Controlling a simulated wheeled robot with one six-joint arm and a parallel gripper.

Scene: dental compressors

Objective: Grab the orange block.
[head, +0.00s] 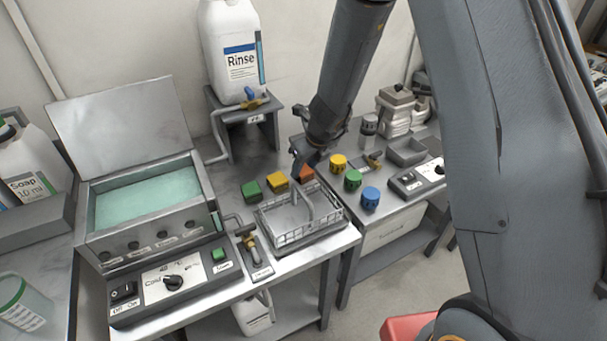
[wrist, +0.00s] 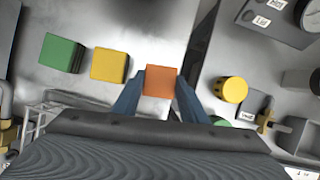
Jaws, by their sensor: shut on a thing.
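The orange block (wrist: 160,82) sits between the two blue fingers of my gripper (wrist: 158,92) in the wrist view, with a finger against each side. In the head view the orange block (head: 307,173) is partly hidden by my gripper (head: 299,168), which reaches down to it from above at the back of the metal table. I cannot tell whether the block touches the table. A yellow block (head: 277,181) and a green block (head: 251,191) stand to its left in a row; the yellow block (wrist: 110,65) and green block (wrist: 62,53) also show in the wrist view.
A wire basket (head: 300,222) with a handle stands just in front of the blocks. A bath with an open lid (head: 147,200) is at the left. Yellow, green and blue round knobs (head: 353,180) stand on the right table. A Rinse bottle (head: 229,55) stands on a raised stand behind.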

